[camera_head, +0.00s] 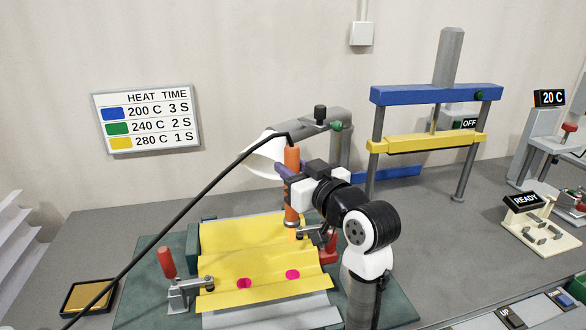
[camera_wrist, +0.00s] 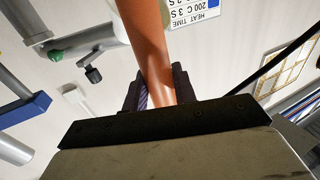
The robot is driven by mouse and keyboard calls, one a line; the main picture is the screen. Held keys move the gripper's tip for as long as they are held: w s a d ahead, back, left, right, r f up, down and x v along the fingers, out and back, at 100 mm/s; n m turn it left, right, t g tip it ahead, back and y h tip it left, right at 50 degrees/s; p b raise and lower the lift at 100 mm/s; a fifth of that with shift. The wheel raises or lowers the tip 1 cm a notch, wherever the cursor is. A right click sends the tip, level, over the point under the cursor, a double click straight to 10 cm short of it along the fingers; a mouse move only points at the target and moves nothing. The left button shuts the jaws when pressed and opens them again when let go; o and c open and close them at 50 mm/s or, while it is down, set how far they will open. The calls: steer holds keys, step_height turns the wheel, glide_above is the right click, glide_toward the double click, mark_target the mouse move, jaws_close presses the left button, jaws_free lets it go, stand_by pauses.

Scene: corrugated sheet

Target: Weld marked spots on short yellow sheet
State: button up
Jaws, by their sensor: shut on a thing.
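The yellow corrugated sheet (camera_head: 225,262) lies on a green fixture (camera_head: 155,285), with grey sheet showing under its front edge. Two magenta spots, a left one (camera_head: 244,283) and a right one (camera_head: 292,274), show near its front. My gripper (camera_head: 291,188) is shut on an upright orange welding tool (camera_head: 292,160), whose lower end is over the sheet's rear right part. I cannot tell whether its tip touches. The tool also shows between the fingers in the wrist view (camera_wrist: 150,45). My arm and gripper hide part of the sheet's right side.
Red-handled clamps stand at left (camera_head: 167,262) and right (camera_head: 330,250). A black cable (camera_head: 190,210) runs from the tool to lower left. The heat chart (camera_head: 147,118) lists yellow as 280 C, 1 S. A white hood (camera_head: 262,158) is close behind. The press (camera_head: 435,95) reads OFF; a display (camera_head: 549,98) reads 20 C.

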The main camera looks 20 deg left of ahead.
mark_target(296, 217)
steer(key=shift+s+d, duration=0.1)
steer(key=shift+s, duration=0.05)
step_height(296, 217, down, 10)
steer(key=b, duration=0.8)
steer(key=shift+f, duration=0.1)
steer(key=shift+f+b, duration=0.3)
steer(key=shift+f, duration=0.25)
stand_by(1.6)
steer(key=shift+r, duration=0.1)
step_height(296, 217, up, 7)
steer(key=p, duration=0.6)
stand_by(0.5)
